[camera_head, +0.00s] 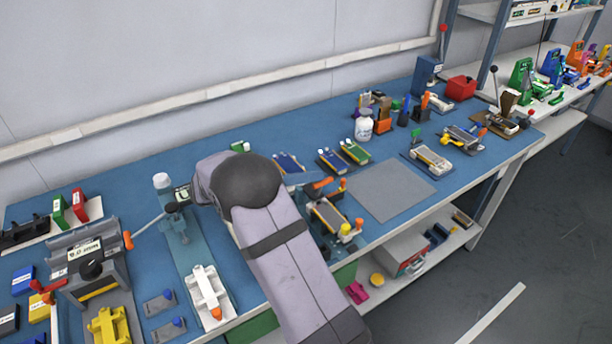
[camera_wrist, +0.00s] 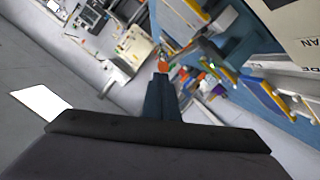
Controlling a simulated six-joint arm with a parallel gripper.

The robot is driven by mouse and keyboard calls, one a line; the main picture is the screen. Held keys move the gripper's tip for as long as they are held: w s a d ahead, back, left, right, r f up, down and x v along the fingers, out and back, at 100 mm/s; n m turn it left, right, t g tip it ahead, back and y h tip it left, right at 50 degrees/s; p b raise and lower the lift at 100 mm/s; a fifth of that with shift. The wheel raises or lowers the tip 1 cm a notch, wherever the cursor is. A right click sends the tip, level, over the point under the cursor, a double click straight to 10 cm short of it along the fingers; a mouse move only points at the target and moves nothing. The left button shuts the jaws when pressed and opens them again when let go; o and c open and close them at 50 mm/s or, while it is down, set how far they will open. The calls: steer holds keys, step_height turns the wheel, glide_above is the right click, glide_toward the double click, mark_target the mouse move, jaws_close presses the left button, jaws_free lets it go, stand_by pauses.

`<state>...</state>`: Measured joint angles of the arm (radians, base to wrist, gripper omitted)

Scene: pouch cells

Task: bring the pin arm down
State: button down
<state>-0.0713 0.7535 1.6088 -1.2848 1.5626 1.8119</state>
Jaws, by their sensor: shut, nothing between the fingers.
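My gripper (camera_head: 304,178) shows as a blue-grey piece beside that orange part, partly hidden by my wrist. In the wrist view my gripper (camera_wrist: 161,80) is shut and empty. An orange ball (camera_wrist: 163,66) appears right at its fingertips; I cannot tell whether they touch.
A grey mat (camera_head: 388,190) lies bare to the right of the fixture. Cell trays (camera_head: 331,161) and a white bottle (camera_head: 363,126) stand behind. At left are a lever press (camera_head: 92,268) and a white clamp (camera_head: 207,290). The bench's front edge is close to the fixture.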

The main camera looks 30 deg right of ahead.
stand_by(0.4)
steer(key=w+a+r+b, duration=0.1)
steer(key=a+r, duration=0.1)
steer(key=a, duration=0.3)
steer(key=w+a+r+b, duration=0.1)
steer(key=w+a+r, duration=0.1)
steer(key=a+r, duration=0.1)
steer(key=shift+v, duration=0.9)
steer(key=shift+w, duration=0.15)
